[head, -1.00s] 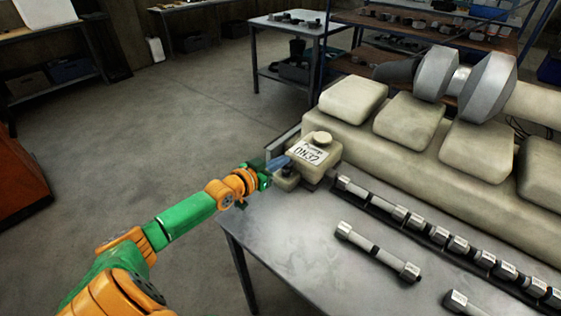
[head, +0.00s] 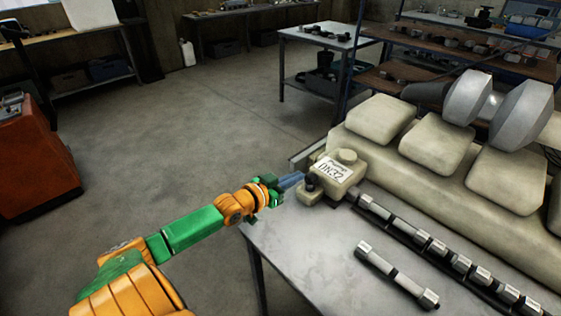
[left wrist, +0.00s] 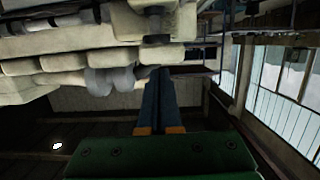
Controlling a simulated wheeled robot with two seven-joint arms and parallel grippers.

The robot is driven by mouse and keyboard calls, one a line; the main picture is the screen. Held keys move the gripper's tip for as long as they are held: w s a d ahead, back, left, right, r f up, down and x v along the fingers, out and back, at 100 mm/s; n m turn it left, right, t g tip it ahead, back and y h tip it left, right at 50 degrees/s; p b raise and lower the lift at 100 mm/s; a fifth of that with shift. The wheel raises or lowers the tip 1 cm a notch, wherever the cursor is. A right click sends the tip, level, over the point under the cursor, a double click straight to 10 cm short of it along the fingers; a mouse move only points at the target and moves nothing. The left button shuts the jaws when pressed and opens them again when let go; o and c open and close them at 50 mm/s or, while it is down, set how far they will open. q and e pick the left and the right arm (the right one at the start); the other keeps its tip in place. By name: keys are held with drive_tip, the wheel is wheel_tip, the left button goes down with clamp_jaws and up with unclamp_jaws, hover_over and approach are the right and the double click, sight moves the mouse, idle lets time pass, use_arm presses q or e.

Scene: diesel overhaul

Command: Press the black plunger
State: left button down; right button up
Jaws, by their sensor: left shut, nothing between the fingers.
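The black plunger (head: 311,183) stands on a small low block at the front left of the beige pump unit (head: 346,172), which carries a white label reading DN32. My left gripper (head: 297,178) is shut and empty, its blue-grey fingers pointing at the plunger from the left. In the head view the tips are very close to the plunger; I cannot tell whether they touch. In the left wrist view the shut fingers (left wrist: 157,72) point up the picture, with a dark part that looks like the plunger (left wrist: 156,38) just beyond the tips. My right gripper is not in view.
The pump unit stands at the left end of a grey metal table (head: 310,250). A large beige engine block (head: 430,160) lies behind and to the right. A row of metal cylinders (head: 420,238) and one loose cylinder (head: 397,275) lie in front. Open floor is at left.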

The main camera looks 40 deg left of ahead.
use_arm(q)
drive_tip(key=v, duration=0.5)
drive_tip(key=shift+s+r, duration=0.1)
drive_tip(key=shift+s, duration=0.15)
idle(0.5)
